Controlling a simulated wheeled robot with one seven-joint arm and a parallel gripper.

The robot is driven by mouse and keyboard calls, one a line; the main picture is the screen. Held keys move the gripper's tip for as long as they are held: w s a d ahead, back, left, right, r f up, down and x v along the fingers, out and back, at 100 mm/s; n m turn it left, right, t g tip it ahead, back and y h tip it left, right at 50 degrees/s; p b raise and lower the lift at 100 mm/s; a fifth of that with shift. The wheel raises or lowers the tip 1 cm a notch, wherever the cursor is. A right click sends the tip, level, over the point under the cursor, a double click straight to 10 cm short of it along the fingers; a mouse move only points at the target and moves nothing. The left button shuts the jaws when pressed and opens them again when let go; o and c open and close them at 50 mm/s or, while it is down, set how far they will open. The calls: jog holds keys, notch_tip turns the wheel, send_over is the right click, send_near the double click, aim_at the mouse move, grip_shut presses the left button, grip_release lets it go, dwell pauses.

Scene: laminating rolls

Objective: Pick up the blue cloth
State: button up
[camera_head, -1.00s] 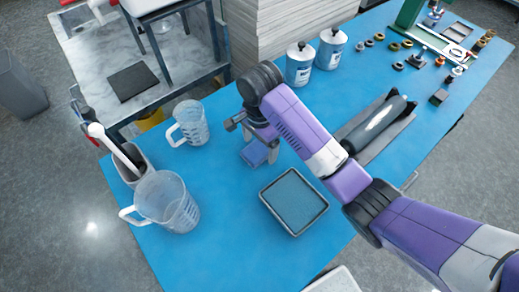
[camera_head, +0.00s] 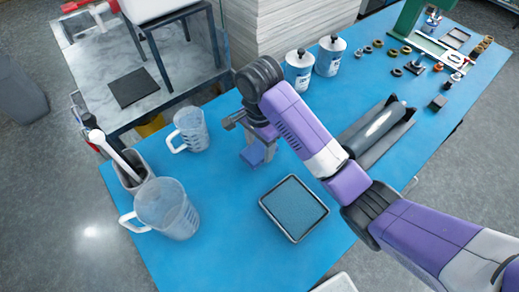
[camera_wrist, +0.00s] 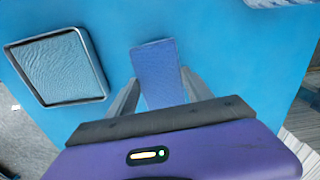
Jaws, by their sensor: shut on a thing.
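The blue cloth (camera_head: 252,156) is a small folded, darker blue rectangle at the middle of the blue table, left of the tray. In the wrist view the cloth (camera_wrist: 156,62) extends forward from between my fingers. My gripper (camera_head: 260,150) points down at the cloth in the head view. In the wrist view my gripper (camera_wrist: 158,82) has one finger on each side of the cloth and is shut on it. The cloth's near end is hidden by the gripper body. I cannot tell how far it is above the table.
A grey-rimmed tray with a textured blue surface (camera_head: 293,208) lies right of the cloth. Two clear measuring jugs (camera_head: 167,210) (camera_head: 191,129) stand to the left. A dark roll (camera_head: 376,130) lies right of my arm.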

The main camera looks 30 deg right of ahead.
aim_at(259, 149)
notch_tip(259, 149, up, 7)
jog(key=p, duration=0.5)
jog(key=shift+f+p, duration=0.1)
jog(key=shift+p, duration=0.25)
notch_tip(259, 149, up, 10)
